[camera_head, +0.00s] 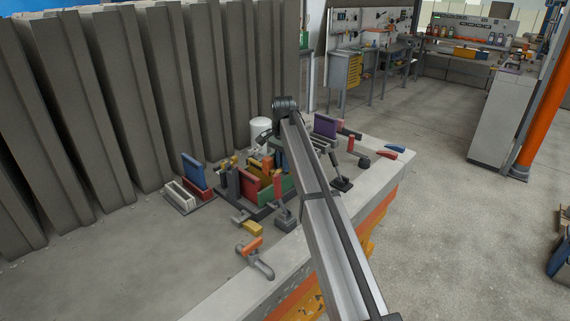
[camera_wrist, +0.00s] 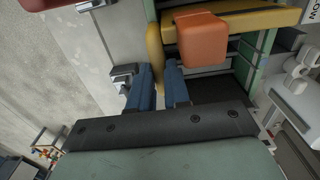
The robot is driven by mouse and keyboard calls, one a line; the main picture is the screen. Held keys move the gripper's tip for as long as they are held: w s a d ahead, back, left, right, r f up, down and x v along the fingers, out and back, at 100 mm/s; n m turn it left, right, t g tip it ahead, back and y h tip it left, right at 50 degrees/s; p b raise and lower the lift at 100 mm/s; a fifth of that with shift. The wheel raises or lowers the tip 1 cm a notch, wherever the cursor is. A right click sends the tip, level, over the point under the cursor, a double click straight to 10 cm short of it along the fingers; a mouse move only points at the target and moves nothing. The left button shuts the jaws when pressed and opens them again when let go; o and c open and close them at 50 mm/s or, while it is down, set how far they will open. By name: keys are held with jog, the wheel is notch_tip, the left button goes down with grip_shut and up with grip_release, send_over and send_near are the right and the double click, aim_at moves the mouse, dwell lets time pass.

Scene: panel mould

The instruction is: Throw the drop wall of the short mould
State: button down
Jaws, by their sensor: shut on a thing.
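In the wrist view my gripper (camera_wrist: 159,84), with two blue finger pads, is closed on the edge of an upright yellow piece (camera_wrist: 154,48), with little of the grip showing. An orange-red block (camera_wrist: 203,40) stands just right of the fingers, over a yellow bar and green frame parts. In the head view the mould cluster (camera_head: 278,191) has a green wall, with yellow and red panels (camera_head: 254,187) upright among dark posts. My arm crosses in front of its right side and hides my fingers there. I cannot tell which panel is the drop wall.
An orange-handled clamp (camera_head: 257,262) and a yellow block (camera_head: 252,229) lie at the bench front. A blue-and-red panel set (camera_head: 195,172) stands left, a purple panel (camera_head: 325,126) right. A white canister (camera_head: 260,132) stands behind. The left bench top is clear.

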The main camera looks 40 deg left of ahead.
jog(key=shift+a+r, duration=0.1)
jog(key=shift+a, duration=1)
jog(key=c, duration=1.4)
grip_release()
jog(key=shift+a, duration=0.1)
jog(key=o, duration=0.3)
jog(key=shift+d, duration=0.2)
jog(key=shift+d, duration=0.1)
notch_tip(320, 180, up, 14)
jog(key=shift+d+f, duration=0.25)
jog(key=shift+d, duration=0.05)
jog(key=shift+d, duration=0.1)
